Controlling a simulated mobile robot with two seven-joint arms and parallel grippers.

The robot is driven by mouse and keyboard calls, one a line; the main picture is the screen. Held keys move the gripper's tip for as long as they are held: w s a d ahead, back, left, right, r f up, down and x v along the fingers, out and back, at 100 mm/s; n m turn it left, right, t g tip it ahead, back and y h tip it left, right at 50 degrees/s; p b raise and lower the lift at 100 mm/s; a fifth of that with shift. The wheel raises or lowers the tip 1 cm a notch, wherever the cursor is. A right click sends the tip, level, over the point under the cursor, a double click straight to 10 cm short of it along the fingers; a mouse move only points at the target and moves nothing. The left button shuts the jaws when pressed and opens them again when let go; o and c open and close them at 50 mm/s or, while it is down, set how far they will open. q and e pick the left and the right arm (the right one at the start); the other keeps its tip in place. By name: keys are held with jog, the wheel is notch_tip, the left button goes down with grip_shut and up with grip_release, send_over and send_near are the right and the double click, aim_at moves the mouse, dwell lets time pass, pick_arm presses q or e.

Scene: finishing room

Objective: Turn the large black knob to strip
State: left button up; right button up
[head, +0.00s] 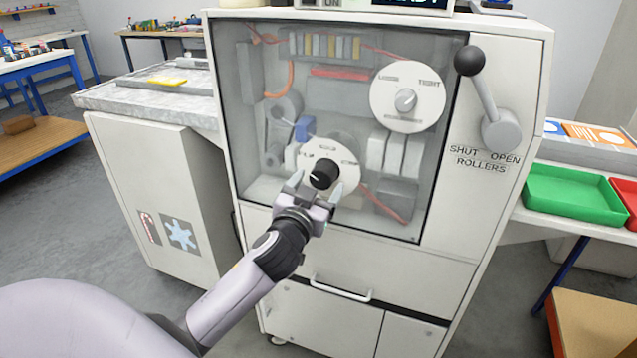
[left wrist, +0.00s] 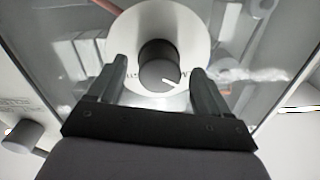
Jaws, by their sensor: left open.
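The large black knob (head: 323,173) sits on a round white dial (head: 340,155) on the machine's clear front panel. The dial's lettering is partly hidden and too small to read surely. In the left wrist view the black knob (left wrist: 158,66) shows a white pointer line toward its lower right. My left gripper (head: 318,187) is open, with one finger on each side of the knob; whether the fingers touch it I cannot tell. The open fingers also show in the left wrist view (left wrist: 158,85). My right gripper is not in view.
A second white dial with a grey knob (head: 405,101), marked LOOSE and TIGHT, is up and right. A black-balled lever (head: 484,85) stands above the SHUT and OPEN ROLLERS label. A drawer handle (head: 341,289) is below. Green tray (head: 573,194) lies at right.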

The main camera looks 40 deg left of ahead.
pick_arm(q)
jog(key=shift+w+a, duration=0.15)
jog(key=shift+w, duration=0.3)
jog(key=c, duration=1)
jog(key=shift+c, duration=0.2)
